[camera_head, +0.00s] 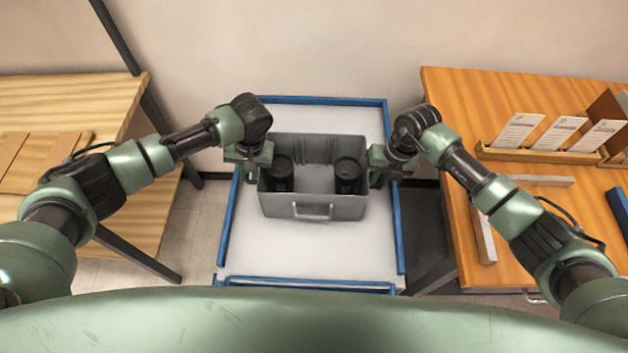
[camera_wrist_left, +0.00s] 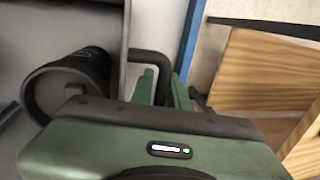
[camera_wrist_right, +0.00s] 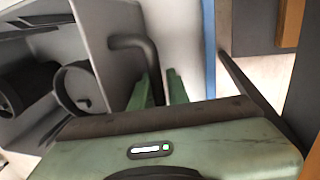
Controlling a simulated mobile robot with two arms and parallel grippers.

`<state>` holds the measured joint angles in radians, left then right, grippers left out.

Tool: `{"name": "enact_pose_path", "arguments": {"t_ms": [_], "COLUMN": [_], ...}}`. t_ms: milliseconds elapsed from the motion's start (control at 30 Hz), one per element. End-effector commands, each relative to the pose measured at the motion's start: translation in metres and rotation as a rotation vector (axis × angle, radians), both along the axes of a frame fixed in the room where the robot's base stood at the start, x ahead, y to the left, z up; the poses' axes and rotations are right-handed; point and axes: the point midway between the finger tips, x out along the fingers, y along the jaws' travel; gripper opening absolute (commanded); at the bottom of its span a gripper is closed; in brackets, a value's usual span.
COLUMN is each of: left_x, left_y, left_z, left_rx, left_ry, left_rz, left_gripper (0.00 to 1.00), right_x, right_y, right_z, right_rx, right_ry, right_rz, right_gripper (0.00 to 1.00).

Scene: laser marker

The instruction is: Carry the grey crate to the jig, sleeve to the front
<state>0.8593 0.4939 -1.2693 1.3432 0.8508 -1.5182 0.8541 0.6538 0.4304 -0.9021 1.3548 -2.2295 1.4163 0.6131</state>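The grey crate (camera_head: 313,205) is at the middle of the white blue-edged tabletop; whether it rests there or is just above, I cannot tell. Two dark cylinders stand inside, left (camera_head: 279,175) and right (camera_head: 347,177). A pale frame-like piece, perhaps the sleeve, is on its near wall (camera_head: 312,216). My left gripper (camera_wrist_left: 163,88) is shut on the crate's dark left handle (camera_wrist_left: 150,60). My right gripper (camera_wrist_right: 158,90) is shut on the right handle (camera_wrist_right: 130,41). Two pale bars at a corner, perhaps the jig (camera_head: 538,181), lie on the right table.
The right wooden table (camera_head: 460,100) carries a wooden rack of cards (camera_head: 540,154) and a blue object (camera_head: 620,207) at its right edge. The left wooden table (camera_head: 60,95) holds flat boards (camera_head: 55,155). Bare white surface (camera_head: 310,250) lies in front of the crate. Floor gaps separate the tables.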

Motion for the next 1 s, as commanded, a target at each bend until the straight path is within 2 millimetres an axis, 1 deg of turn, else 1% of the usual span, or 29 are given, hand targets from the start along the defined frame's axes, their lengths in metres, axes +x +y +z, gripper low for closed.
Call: {"name": "enact_pose_path", "arguments": {"t_ms": [33,67,100,1000], "left_x": [-0.0001,-0.0001,-0.0001,0.0002], "left_y": [-0.0001,0.0,0.0,0.0005], "left_z": [0.0,0.0,0.0001,0.0005], "left_rx": [0.0,0.0,0.0,0.001], "left_ry": [0.0,0.0,0.0,0.0], "left_rz": [0.0,0.0,0.0,0.001], "left_gripper": [0.13,0.05,0.0,0.0], "right_x": [0.0,0.0,0.0001,0.0006], "right_y": [0.0,0.0,-0.0001,-0.0004], "right_z": [0.0002,0.0002,0.0003,0.001], "right_rx": [0.0,0.0,0.0,0.0], "right_ry": [0.0,0.0,0.0,-0.001], "right_rz": [0.0,0.0,0.0,-0.001], "right_gripper": [0.13,0.05,0.0,0.0]}}
